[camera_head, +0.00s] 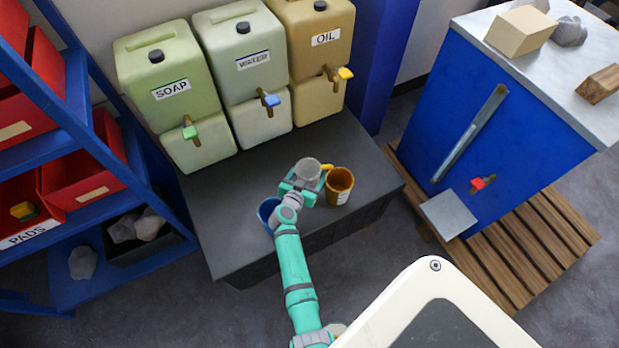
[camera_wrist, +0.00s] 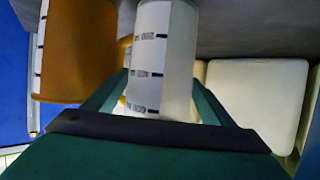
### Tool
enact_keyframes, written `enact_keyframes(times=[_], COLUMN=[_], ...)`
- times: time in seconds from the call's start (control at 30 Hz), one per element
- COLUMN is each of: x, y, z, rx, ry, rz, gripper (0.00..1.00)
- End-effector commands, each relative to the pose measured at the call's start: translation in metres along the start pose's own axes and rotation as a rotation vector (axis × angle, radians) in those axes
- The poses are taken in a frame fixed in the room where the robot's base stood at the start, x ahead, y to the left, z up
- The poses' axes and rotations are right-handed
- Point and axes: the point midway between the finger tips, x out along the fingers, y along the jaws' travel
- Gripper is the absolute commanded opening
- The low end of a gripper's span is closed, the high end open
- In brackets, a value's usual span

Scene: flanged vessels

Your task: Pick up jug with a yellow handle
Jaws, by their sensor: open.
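A pale grey-white jug (camera_head: 307,168) stands on the dark bench, partly hidden by my gripper. A yellow handle (camera_head: 327,168) shows between it and an orange-brown jug (camera_head: 341,184); it seems to belong to the pale jug, though the join is hard to see. My gripper (camera_head: 302,186) is open at the pale jug. In the wrist view, the pale jug (camera_wrist: 165,55), with dark marks and print, stands between the two green fingers (camera_wrist: 160,110). Contact with the fingers cannot be told. The orange-brown jug (camera_wrist: 78,50) is close on the left there.
A blue jug (camera_head: 266,211) stands left of my gripper, partly hidden by my arm. Soap (camera_head: 168,80), water (camera_head: 240,60) and oil (camera_head: 318,45) containers with taps stand behind. A blue shelf is at left; a blue cabinet (camera_head: 500,120) on a wooden pallet is at right.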

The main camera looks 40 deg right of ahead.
Motion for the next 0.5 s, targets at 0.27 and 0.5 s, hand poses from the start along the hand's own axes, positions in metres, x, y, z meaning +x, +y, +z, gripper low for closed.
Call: enact_keyframes(times=[0.27, 0.5], x=[-0.0001, -0.0002], y=[0.0001, 0.0000], z=[0.0002, -0.0001], rx=[-0.001, -0.001], ry=[0.000, 0.001], rz=[0.000, 0.000], gripper=[0.55, 0.39])
